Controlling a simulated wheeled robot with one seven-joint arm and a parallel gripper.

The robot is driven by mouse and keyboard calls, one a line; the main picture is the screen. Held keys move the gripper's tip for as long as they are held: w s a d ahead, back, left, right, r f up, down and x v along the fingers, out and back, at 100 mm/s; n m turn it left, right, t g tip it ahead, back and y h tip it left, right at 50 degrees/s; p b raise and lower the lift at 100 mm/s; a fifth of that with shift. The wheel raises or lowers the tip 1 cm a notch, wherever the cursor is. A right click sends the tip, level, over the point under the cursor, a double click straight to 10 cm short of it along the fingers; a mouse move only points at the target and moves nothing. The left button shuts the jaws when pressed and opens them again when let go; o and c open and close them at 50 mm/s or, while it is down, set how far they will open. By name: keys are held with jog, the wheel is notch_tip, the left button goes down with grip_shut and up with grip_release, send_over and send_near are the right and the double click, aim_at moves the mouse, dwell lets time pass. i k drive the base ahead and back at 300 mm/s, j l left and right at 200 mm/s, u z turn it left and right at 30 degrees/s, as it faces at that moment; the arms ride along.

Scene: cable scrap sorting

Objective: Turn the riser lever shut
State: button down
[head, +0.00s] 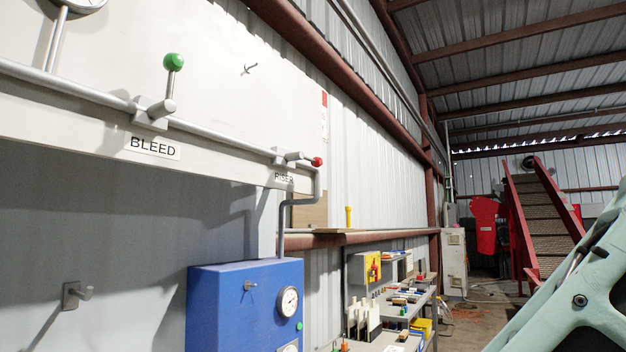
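The riser lever (299,159) is a short grey handle with a red ball knob, mounted on a valve on the grey pipe. It points to the right, roughly along the pipe. Its RISER label (284,178) sits just below, partly hidden by the bent pipe. A second lever, the bleed lever (172,82), has a green knob and stands upright above the BLEED label (153,147). Part of my pale green arm shows at the lower right, well apart from both levers. My gripper is out of view.
The grey pipe (85,92) runs along a white panel, then bends down toward a blue box (230,305) with gauges. A wall hook (76,294) sticks out at lower left. Shelves with small items (405,310) stand beyond. A red-sided conveyor (545,215) stands far right.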

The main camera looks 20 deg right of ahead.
aim_at(316, 162)
jog(key=i+l+u, duration=0.1)
jog(key=i+l, duration=0.25)
jog(key=i+l+u, duration=0.15)
jog(key=i+l, duration=0.25)
jog(key=l, duration=0.15)
